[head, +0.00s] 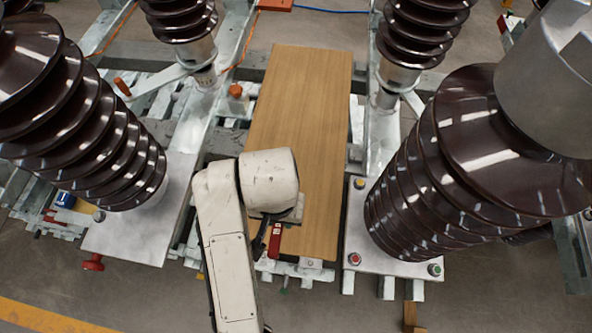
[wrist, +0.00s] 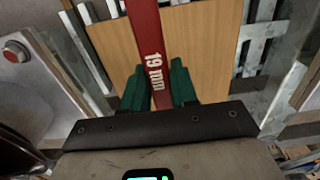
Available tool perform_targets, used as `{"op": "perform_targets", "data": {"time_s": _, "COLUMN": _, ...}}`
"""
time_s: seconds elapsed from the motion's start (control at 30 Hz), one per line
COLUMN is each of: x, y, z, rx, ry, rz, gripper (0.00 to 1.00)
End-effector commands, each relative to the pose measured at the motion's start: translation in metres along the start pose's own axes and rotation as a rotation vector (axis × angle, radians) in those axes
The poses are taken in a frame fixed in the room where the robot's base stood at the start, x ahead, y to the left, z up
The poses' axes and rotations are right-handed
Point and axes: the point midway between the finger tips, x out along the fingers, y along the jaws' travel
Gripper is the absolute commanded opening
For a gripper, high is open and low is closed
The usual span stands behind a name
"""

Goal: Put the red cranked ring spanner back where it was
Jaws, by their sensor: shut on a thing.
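The red spanner (head: 274,241) shows as a short red length below the end of my arm in the head view. In the wrist view the red spanner (wrist: 147,38) is a flat bar marked "19 mm" that runs up out of the frame. My gripper (wrist: 156,88) has green fingers shut on it, one on each side. In the head view my gripper (head: 262,236) is mostly hidden under my pale wrist, over the near part of the wooden board (head: 300,100). The spanner's ring ends are not clearly visible. I cannot tell whether it touches the board.
Large brown ribbed insulators stand left (head: 75,120) and right (head: 470,160) of the board. Their metal base plates (head: 138,235) carry coloured bolts. An orange-handled tool (head: 122,87) lies at the left. Slatted grey metal lies beneath. The far part of the board is bare.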

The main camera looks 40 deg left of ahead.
Motion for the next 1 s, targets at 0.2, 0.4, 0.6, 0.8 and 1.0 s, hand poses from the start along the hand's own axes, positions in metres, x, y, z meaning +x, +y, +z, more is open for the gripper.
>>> {"op": "perform_targets", "data": {"time_s": 0.2, "x": 0.024, "y": 0.001, "z": -0.038, "rx": 0.005, "ry": 0.002, "rz": -0.002, "gripper": 0.00}}
{"op": "perform_targets", "data": {"time_s": 0.4, "x": 0.035, "y": 0.001, "z": -0.074, "rx": 0.005, "ry": 0.000, "rz": -0.001, "gripper": 0.00}}
{"op": "perform_targets", "data": {"time_s": 0.6, "x": 0.064, "y": 0.001, "z": -0.101, "rx": 0.002, "ry": -0.002, "rz": 0.001, "gripper": 0.00}}
{"op": "perform_targets", "data": {"time_s": 0.8, "x": 0.084, "y": 0.000, "z": -0.118, "rx": 0.002, "ry": 0.000, "rz": 0.000, "gripper": 0.00}}
{"op": "perform_targets", "data": {"time_s": 1.0, "x": 0.093, "y": 0.001, "z": -0.125, "rx": 0.002, "ry": 0.000, "rz": 0.000, "gripper": 0.00}}
